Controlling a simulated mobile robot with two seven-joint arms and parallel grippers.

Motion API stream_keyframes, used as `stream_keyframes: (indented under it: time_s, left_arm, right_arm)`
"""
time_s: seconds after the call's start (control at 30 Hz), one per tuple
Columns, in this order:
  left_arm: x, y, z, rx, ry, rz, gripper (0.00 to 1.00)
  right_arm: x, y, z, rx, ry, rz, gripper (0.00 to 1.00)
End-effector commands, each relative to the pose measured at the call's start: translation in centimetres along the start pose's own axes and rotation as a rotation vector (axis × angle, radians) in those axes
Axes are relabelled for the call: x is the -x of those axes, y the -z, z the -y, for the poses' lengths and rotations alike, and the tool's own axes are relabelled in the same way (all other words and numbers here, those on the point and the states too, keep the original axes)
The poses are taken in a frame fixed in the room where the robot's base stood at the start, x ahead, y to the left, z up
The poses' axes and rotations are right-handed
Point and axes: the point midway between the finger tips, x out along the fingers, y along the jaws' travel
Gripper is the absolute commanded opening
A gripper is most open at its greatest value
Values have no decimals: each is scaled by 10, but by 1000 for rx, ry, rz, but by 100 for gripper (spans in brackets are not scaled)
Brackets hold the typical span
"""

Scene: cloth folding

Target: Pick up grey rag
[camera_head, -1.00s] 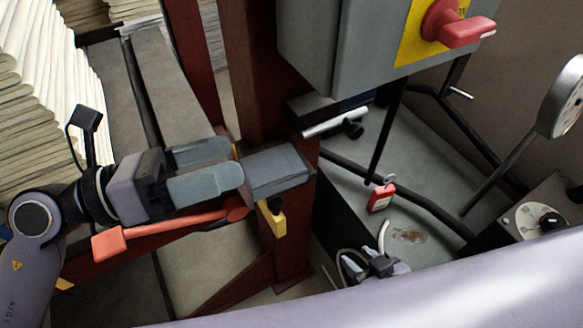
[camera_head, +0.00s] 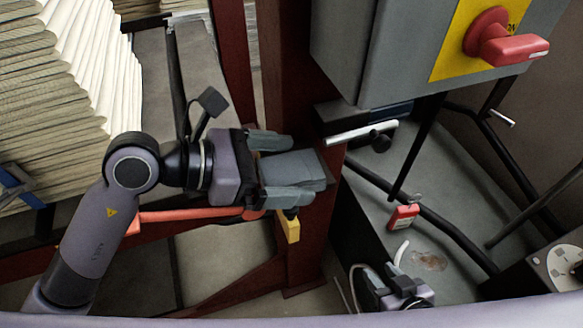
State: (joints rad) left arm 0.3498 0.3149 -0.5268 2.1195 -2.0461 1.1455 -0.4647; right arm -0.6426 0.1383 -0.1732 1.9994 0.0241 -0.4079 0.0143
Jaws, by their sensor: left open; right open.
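The grey rag (camera_head: 300,166) looks like a flat, folded grey block lying on a ledge by the dark red post. My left gripper (camera_head: 292,170) reaches in from the left, open, with one finger on the far side of the rag and one on the near side. The rag lies between the fingers; I cannot tell whether they touch it. My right gripper (camera_head: 398,290) shows only in part at the bottom, right of centre, well away from the rag; its fingers are hard to make out.
A red-handled bar (camera_head: 190,214) runs just below my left gripper, with a yellow tag (camera_head: 289,228) near its end. A grey switch box (camera_head: 400,40) with a red rotary handle overhangs at the upper right. Stacked pale sheets (camera_head: 60,90) stand at the left. A red padlock (camera_head: 403,217) hangs at right.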

Motion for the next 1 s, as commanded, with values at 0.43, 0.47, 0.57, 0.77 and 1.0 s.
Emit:
stream_keyframes:
  time_s: [0.43,0.47,0.57,0.77,1.0]
  left_arm:
    - [-13,0,0,0,0,0,79]
    - [-13,0,0,0,0,1,70]
    - [-13,0,0,0,0,1,40]
    - [-13,0,0,0,-1,1,40]
    - [-6,-18,-1,-6,-2,3,40]
  right_arm:
    - [0,-4,-4,5,-6,7,43]
    - [0,-4,-4,6,-6,7,43]
    - [0,-4,-4,9,-6,8,43]
    - [0,-4,-4,11,-4,9,43]
    - [2,0,-2,11,-1,6,43]
